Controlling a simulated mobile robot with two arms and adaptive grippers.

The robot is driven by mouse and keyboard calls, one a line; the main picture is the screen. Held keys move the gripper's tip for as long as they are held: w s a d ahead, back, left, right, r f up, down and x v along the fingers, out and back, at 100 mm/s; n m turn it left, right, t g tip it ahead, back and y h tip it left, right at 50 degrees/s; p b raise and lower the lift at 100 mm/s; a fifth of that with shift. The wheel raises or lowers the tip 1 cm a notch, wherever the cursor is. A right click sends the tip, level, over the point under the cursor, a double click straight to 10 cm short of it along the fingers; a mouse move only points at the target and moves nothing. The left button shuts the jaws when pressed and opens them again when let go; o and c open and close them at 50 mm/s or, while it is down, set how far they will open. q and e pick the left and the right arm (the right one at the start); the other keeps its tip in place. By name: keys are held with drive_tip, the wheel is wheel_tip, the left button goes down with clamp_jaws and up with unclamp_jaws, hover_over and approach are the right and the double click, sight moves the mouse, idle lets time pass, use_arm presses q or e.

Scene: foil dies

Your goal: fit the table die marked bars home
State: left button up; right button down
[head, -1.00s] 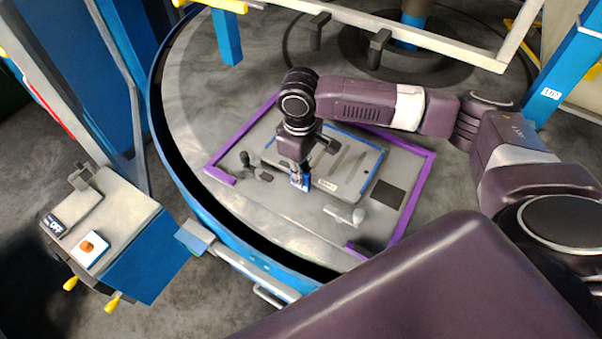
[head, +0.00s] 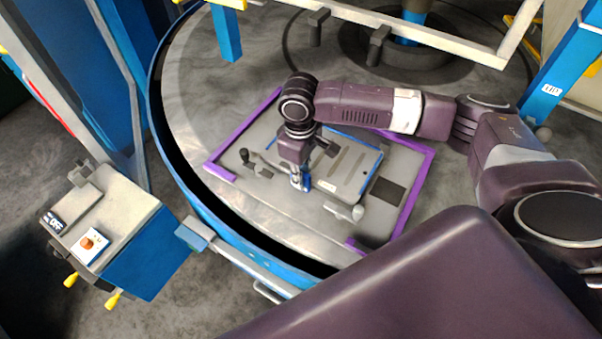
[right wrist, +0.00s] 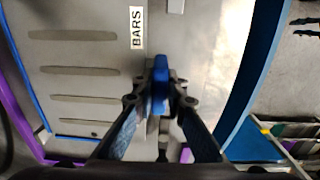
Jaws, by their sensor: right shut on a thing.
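The table die marked bars (head: 352,170) is a flat grey plate with slots and a blue far edge. It lies on the round table inside a purple angled border. The right wrist view shows its BARS label (right wrist: 136,28) and slots. My right gripper (head: 300,184) points down at the die's near side. Its fingers (right wrist: 160,95) are shut on the die's upright blue handle (right wrist: 159,84). My arm and gripper hide part of the die's left side. I cannot tell whether it sits flush. My left gripper is not in view.
The purple border (head: 408,205) surrounds the die area. A dark clamp-like piece (head: 245,157) stands left of the die and a pale one (head: 350,212) near its front. A dark square (head: 387,193) lies at right. A control box (head: 110,215) stands beyond the table's left edge.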

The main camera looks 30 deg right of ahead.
drive_tip(key=shift+w+f, duration=0.1)
drive_tip(key=shift+f, duration=0.45)
drive_tip(key=c, duration=1.9)
unclamp_jaws()
drive_tip(key=shift+s+f, duration=0.1)
drive_tip(key=shift+s, duration=0.1)
drive_tip(key=shift+w+r, duration=0.1)
drive_tip(key=shift+r, duration=0.3)
wheel_tip(320, 180, up, 12)
drive_tip(key=shift+a+f, duration=0.15)
drive_tip(key=shift+f, duration=0.1)
drive_tip(key=shift+f, duration=0.1)
